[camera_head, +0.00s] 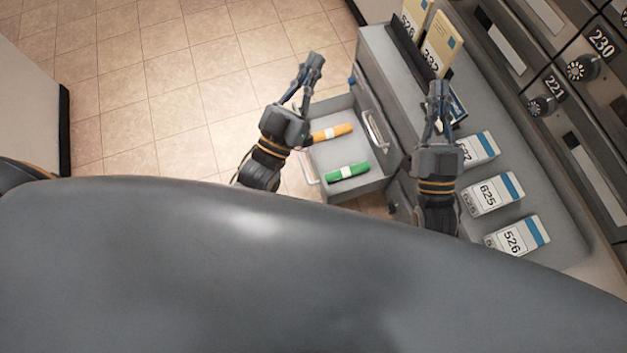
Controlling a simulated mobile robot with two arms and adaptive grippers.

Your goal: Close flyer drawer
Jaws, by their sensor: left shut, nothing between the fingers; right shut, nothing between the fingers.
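The flyer drawer (350,193) is pulled out from the grey cabinet (384,75). An orange rolled flyer (331,132) and a green rolled flyer (346,172) lie inside it, each with a white band. My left gripper (312,68) is shut and empty at the drawer's left side, its wrist by the drawer's outer edge; I cannot tell whether it touches. My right gripper (438,90) is shut and empty above the cabinet top, to the right of the drawer. It partly hides a card behind it.
Cards numbered 625 (492,194), 526 (517,235) and others lie on the cabinet top. Envelopes (441,44) stand in a dark holder at the back. Mailboxes with dials (581,68) line the right. Tiled floor (170,80) at left is clear.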

